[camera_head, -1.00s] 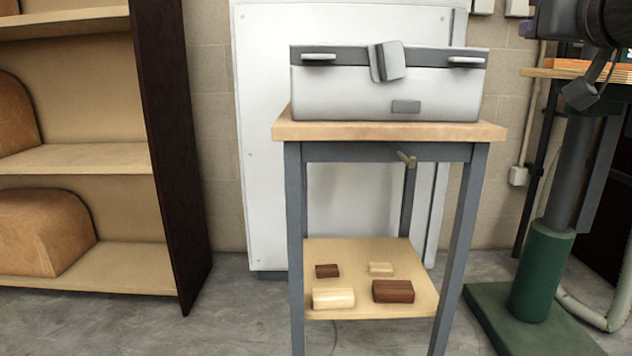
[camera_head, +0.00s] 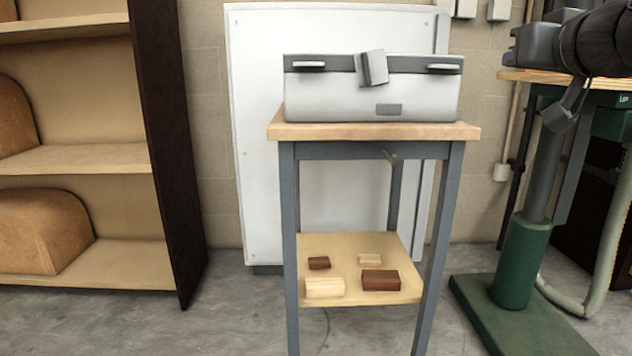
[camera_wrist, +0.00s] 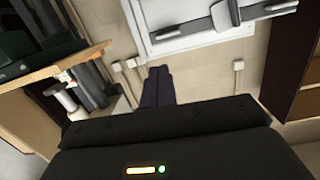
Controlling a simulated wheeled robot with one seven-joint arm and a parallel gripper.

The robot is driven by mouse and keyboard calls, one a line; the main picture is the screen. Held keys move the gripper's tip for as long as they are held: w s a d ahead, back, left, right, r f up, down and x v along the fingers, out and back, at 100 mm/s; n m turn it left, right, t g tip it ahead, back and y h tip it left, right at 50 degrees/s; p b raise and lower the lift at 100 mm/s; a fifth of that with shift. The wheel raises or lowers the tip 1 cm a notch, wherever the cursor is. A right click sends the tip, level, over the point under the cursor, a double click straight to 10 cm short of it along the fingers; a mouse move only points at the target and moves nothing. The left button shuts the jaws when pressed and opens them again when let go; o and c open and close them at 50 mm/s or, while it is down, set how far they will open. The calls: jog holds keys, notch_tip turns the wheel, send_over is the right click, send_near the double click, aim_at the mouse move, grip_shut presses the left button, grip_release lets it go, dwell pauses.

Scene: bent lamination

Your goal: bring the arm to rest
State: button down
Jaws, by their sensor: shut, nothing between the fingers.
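My gripper (camera_wrist: 158,72) shows only in the wrist view, as two dark fingers pressed side by side near the middle. It is shut and empty, and nothing touches its tips. A plain block wall (camera_wrist: 195,70) lies behind it. The black wrist housing (camera_wrist: 170,135) fills the lower part of that view. My arm and gripper cannot be made out in the head view.
A grey metal box (camera_head: 340,98) stands on a cart (camera_head: 455,131) with several small wood blocks below. A shelf unit (camera_head: 85,160) stands left. A machine on a green pedestal (camera_head: 520,265) stands right. Grey floor (camera_head: 235,315) is open between shelf and cart.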

jog(key=w+a+f+m+g+p, duration=0.1)
jog(key=w+a+f+g+p, duration=0.2)
jog(key=f+p, duration=0.5)
jog(key=w+a+f+m+g+p, duration=0.1)
jog(key=a+f+g+p, duration=0.3)
jog(key=f, duration=0.7)
jog(key=s+a+f+n+g+p, duration=0.1)
jog(key=s+a+f+g+p, duration=0.3)
jog(key=s+f+p, duration=0.4)
jog(key=s+a+f+n+g+p, duration=0.25)
jog(key=s+f+p, duration=0.3)
jog(key=s, duration=0.45)
notch_tip(320, 180, up, 38)
jog(key=m+p, duration=0.1)
jog(key=p, duration=3.7)
jog(key=shift+w+a+r+g, duration=0.2)
jog(key=shift+a+r+g, duration=0.05)
jog(key=shift+a+g, duration=0.1)
